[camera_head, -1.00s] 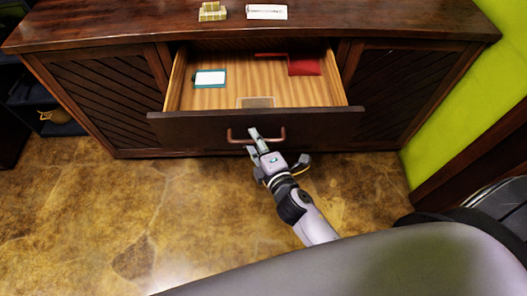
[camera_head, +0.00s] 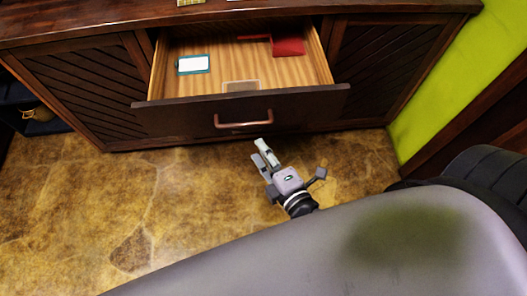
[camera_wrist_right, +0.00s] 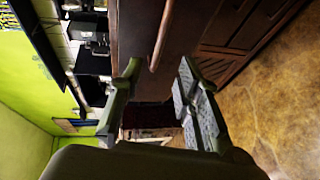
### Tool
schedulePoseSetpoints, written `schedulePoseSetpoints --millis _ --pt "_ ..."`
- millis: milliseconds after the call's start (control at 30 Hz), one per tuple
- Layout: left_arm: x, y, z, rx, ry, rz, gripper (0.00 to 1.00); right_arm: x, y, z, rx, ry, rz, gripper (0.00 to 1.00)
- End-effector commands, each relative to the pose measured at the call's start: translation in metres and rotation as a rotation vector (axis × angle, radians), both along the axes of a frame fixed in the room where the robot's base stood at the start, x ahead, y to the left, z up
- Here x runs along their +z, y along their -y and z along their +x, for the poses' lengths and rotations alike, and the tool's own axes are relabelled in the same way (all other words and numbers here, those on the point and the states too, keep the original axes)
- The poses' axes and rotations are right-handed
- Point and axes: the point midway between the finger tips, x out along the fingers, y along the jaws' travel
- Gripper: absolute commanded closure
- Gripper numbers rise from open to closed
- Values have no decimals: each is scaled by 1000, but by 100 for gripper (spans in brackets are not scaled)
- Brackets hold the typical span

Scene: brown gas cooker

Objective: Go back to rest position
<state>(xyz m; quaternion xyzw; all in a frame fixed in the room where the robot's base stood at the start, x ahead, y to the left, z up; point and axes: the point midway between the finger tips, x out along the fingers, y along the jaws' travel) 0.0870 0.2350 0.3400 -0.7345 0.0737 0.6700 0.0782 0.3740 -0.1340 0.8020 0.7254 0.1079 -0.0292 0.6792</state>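My right gripper (camera_head: 262,152) is in front of the open drawer (camera_head: 182,108), below and right of its copper-coloured handle (camera_head: 243,124) in the head view. Its fingers are apart and empty, and there is a gap between them and the handle. In the right wrist view the open fingers (camera_wrist_right: 158,68) show with the handle (camera_wrist_right: 161,36) beyond them, touching neither finger. My left gripper is in neither view.
The dark wooden cabinet (camera_head: 85,85) has its drawer out, holding a white-and-teal item (camera_head: 194,64), a red item (camera_head: 288,46) and a pale flat piece (camera_head: 241,86). A green wall (camera_head: 455,70) is at right. Brown stone floor (camera_head: 190,215) is clear at left.

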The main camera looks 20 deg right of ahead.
Motion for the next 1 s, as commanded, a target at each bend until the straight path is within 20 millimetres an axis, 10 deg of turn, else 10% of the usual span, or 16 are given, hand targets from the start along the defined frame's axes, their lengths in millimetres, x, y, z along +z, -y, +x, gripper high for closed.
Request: schedulePoseSetpoints --millis 467,767,1000 --pt "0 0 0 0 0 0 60 -19 -3 -1 -2 -37 34 69" --pt "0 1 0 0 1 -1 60 -204 -8 -43 -133 -449 385 69" --pt "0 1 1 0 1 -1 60 -354 22 -130 -446 -834 647 69"
